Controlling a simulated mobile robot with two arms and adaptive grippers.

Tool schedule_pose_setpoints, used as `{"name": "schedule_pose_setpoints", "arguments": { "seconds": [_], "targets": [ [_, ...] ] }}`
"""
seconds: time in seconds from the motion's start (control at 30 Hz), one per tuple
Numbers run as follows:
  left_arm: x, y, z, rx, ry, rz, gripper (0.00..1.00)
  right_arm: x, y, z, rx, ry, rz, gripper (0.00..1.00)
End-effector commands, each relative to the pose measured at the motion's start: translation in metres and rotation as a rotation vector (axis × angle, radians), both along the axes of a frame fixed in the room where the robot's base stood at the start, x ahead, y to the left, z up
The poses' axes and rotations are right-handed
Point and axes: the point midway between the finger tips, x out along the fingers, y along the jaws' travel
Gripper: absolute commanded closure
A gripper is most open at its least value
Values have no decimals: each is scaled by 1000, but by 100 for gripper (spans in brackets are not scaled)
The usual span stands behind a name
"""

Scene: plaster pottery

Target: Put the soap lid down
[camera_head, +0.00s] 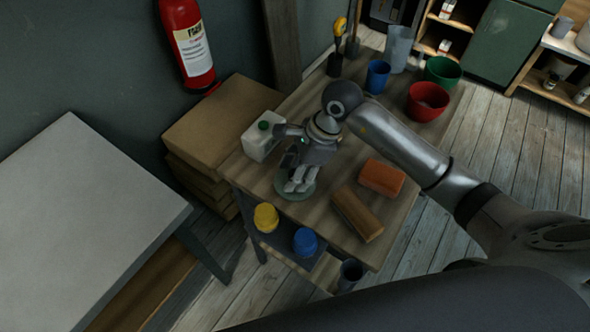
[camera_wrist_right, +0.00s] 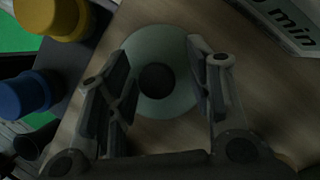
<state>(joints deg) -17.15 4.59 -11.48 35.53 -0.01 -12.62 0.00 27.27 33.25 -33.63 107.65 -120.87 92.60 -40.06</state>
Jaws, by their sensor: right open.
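The soap lid appears to be the flat grey-green disc (camera_head: 281,186) on the wooden workbench (camera_head: 340,238), partly hidden under my right gripper (camera_head: 302,182) in the head view. In the right wrist view the disc (camera_wrist_right: 160,42) has a dark round knob (camera_wrist_right: 157,80) at its middle. The right gripper (camera_wrist_right: 158,55) is open there, with a finger on each side of the knob and a gap to it on both sides. The disc looks flat on the bench. My left gripper is not in view.
An orange block (camera_head: 382,178) and a brown block (camera_head: 357,214) lie to the right. Yellow (camera_head: 266,218) and blue (camera_head: 305,241) lidded pots are at the front. Red (camera_head: 427,101) and green (camera_head: 443,72) buckets stand further back.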

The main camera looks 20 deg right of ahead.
Motion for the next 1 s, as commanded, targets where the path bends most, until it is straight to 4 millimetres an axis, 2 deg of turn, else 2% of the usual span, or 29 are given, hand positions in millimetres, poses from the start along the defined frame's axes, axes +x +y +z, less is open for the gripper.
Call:
{"name": "schedule_pose_setpoints", "arguments": {
  "seconds": [0.07,0.17,0.6,0.8,1.0],
  "targets": [
    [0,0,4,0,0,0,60,0,0,4,1,0,0,52],
    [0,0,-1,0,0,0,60,1,-5,12,-1,-5,-2,52],
    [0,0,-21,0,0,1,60,-4,-38,95,-2,-5,-1,52],
    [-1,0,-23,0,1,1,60,-5,-44,112,-1,-1,0,52],
    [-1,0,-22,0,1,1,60,-6,-45,114,0,0,0,52]
  ]
}}
